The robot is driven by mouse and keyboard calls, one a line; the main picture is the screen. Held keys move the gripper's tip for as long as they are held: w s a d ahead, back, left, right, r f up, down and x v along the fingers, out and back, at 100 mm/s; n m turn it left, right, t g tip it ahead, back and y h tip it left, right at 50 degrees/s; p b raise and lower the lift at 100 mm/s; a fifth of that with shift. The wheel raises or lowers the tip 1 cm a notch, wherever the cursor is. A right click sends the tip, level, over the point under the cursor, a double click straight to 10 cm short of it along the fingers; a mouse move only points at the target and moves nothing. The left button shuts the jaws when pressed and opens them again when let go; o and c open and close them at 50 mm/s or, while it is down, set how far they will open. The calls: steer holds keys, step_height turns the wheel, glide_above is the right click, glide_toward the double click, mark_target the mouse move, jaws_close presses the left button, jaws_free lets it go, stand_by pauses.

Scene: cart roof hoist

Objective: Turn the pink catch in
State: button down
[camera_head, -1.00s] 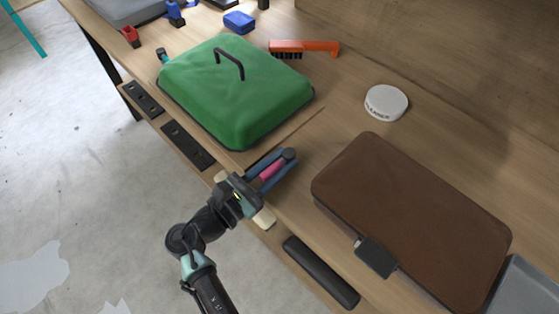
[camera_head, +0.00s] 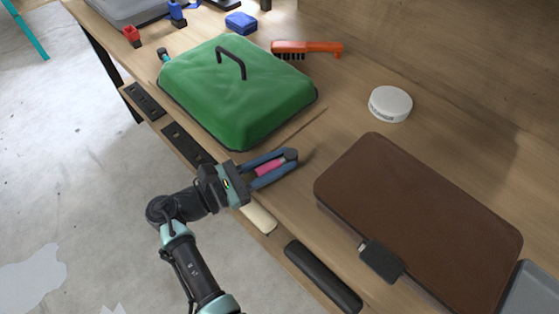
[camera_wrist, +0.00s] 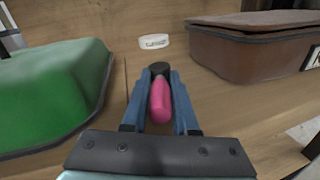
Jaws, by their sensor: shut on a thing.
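The pink catch (camera_head: 269,168) is a short rounded bar on the bench, just right of the front corner of the green cover (camera_head: 235,95). My gripper (camera_head: 285,160) has its two blue fingers along both sides of it and is shut on it. In the wrist view the pink catch (camera_wrist: 160,102) lies between the blue fingers, with a dark round part at the fingertips. The green cover has a black handle on top and also shows at the left of the wrist view (camera_wrist: 50,95).
A brown case (camera_head: 420,215) with a black latch lies to the right. A white round tin (camera_head: 390,103) and an orange brush (camera_head: 307,48) are farther back. A blue box (camera_head: 241,22) and a red block (camera_head: 131,36) stand behind the cover. Dark strips line the front edge.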

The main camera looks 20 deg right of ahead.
steer(key=c, duration=0.7)
jaws_free()
steer(key=shift+a, duration=0.15)
steer(key=a, duration=0.4)
steer(key=s+a, duration=0.1)
steer(key=a, duration=0.7)
steer(key=shift+s+a, duration=0.15)
steer(key=shift+a, duration=0.2)
